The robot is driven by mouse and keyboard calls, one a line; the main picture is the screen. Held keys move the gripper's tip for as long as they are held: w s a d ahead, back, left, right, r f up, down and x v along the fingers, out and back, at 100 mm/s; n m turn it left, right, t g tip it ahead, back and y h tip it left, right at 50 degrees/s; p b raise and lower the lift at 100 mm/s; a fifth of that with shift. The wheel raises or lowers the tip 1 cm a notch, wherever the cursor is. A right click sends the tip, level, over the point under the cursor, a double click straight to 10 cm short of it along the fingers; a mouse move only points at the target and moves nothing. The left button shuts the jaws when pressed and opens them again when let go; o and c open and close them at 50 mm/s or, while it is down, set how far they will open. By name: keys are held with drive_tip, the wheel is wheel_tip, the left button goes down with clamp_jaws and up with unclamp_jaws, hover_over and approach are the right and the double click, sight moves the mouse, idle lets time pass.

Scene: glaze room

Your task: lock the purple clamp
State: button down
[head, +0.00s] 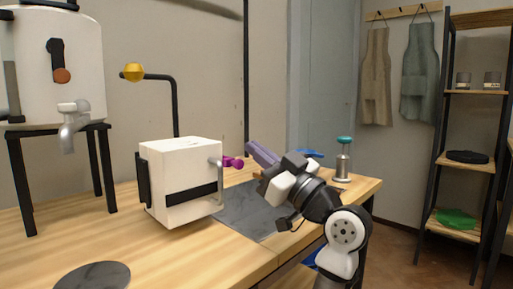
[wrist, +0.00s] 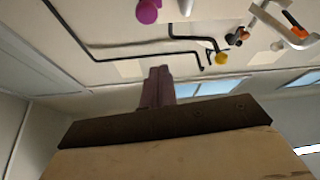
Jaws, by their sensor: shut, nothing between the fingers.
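The purple clamp (head: 262,153) shows in the head view as a lavender lever, raised and slanting up to the left, just beyond my gripper (head: 281,173). Its base is hidden behind the gripper. In the wrist view a mauve upright piece (wrist: 157,88), apparently the same lever, stands behind a dark strip (wrist: 170,122) on the edge of a wooden surface (wrist: 170,157). My gripper is shut and empty, close to the clamp on its near side. I cannot tell whether they touch. The fingertips do not show clearly in the wrist view.
A white box (head: 182,165) with a magenta knob (head: 233,162) stands left of the gripper. A dark mat (head: 243,212) lies between them. A blue piece (head: 309,153) and a teal-topped bottle (head: 343,158) are behind the gripper. A dark disc (head: 92,276) lies at front left.

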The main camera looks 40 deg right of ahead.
drive_tip(key=a+f+v, duration=0.1)
drive_tip(key=v, duration=0.6)
drive_tip(key=shift+w+d, duration=0.2)
drive_tip(key=shift+d, duration=0.2)
